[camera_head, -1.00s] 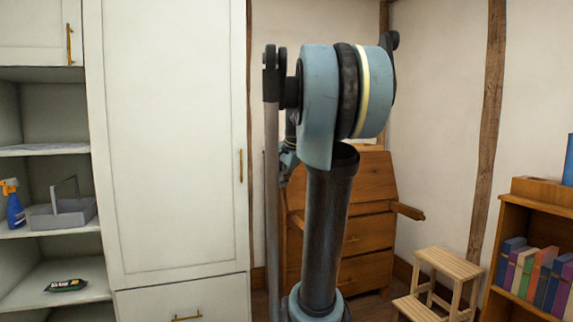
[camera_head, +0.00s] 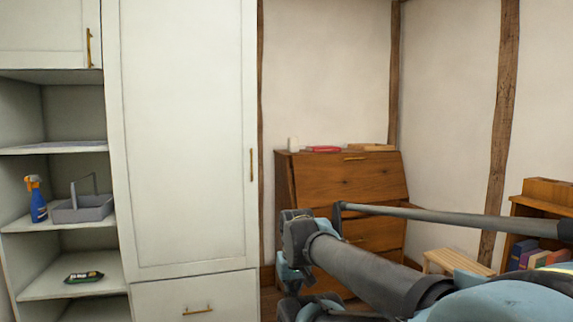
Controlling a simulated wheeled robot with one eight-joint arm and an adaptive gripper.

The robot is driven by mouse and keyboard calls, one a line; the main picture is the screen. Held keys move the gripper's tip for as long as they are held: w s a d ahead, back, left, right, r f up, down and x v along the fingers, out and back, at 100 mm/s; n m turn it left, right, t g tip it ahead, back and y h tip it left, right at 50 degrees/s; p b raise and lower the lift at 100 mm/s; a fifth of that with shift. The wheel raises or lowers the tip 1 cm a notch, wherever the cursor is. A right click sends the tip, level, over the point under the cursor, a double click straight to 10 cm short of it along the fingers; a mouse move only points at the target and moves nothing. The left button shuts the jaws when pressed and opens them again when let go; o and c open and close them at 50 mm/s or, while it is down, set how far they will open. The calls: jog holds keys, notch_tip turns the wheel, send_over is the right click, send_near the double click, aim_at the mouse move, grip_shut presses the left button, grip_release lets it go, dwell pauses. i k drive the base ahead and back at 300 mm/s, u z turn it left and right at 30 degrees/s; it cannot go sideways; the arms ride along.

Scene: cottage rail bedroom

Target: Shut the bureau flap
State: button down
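The wooden bureau (camera_head: 285,185) stands in the corner, past the white wardrobe. Its sloping flap (camera_head: 375,180) is up against the slanted front, with a brass handle (camera_head: 355,158) near its top edge. It looks shut; I cannot tell whether a small gap remains. My arm crosses in front of the bureau's lower part and hides much of the drawers (camera_head: 380,235). I cannot make out my gripper's fingers in this view.
A white cylinder (camera_head: 293,144), a red book (camera_head: 323,149) and a tan book (camera_head: 371,147) lie or stand on the bureau top. A wooden step stool (camera_head: 440,262) and a bookcase (camera_head: 540,207) are at the right. Open shelves (camera_head: 60,235) are at the left.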

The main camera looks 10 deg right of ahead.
aim_at(320, 181)
jog(key=u, duration=0.55)
jog(key=k, duration=0.7)
jog(key=u, duration=0.95)
jog(key=k, duration=0.6)
jog(key=u, duration=0.3)
jog(key=i, duration=1.05)
jog(key=z, duration=0.85)
jog(key=i, duration=0.9)
jog(key=z, duration=1.1)
jog(key=i, duration=0.6)
jog(key=z, duration=0.4)
